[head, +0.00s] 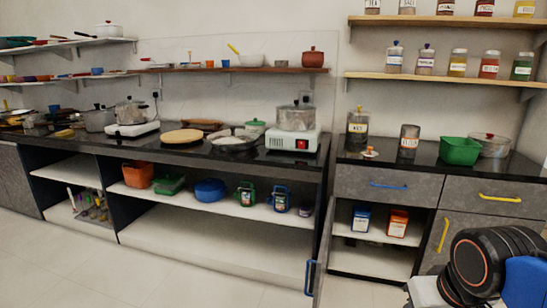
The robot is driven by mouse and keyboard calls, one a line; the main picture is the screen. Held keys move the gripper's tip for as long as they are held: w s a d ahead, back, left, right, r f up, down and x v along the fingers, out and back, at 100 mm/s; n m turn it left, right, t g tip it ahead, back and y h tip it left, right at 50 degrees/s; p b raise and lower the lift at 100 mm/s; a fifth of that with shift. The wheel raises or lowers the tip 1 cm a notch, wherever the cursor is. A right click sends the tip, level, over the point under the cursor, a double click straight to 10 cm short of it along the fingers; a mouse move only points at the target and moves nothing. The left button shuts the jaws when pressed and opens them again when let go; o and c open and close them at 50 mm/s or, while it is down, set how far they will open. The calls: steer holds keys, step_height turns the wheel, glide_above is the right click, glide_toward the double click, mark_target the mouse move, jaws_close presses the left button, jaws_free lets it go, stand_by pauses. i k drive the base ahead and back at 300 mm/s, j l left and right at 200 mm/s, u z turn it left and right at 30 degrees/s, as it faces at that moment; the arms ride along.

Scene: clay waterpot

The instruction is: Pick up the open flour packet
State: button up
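Two small packets stand upright on a shelf in the open compartment of the right cabinet. One is a blue and white packet (361,220); the other is an orange and white packet (398,223) to its right. Their labels are too small to read, so I cannot tell which holds flour or whether either is open. Part of my arm shows at the lower right, to the right of the packets and nearer the camera. My gripper's fingers are not in view.
A drawer with a blue handle (388,186) is above the packets. A cabinet door with a yellow handle (444,235) is at their right. A door edge with a blue handle (310,278) stands to their left. Jars and a green tub (460,151) stand on the counter. The floor in front is clear.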

mark_target(398, 221)
steer(key=i+j+z, duration=0.2)
steer(key=j, duration=0.25)
steer(key=j+z, duration=0.15)
steer(key=j, duration=0.35)
steer(key=i+j+z, duration=0.2)
steer(key=j, duration=0.3)
steer(key=k+l, duration=0.1)
steer(key=l, duration=1.75)
steer(key=k, duration=0.05)
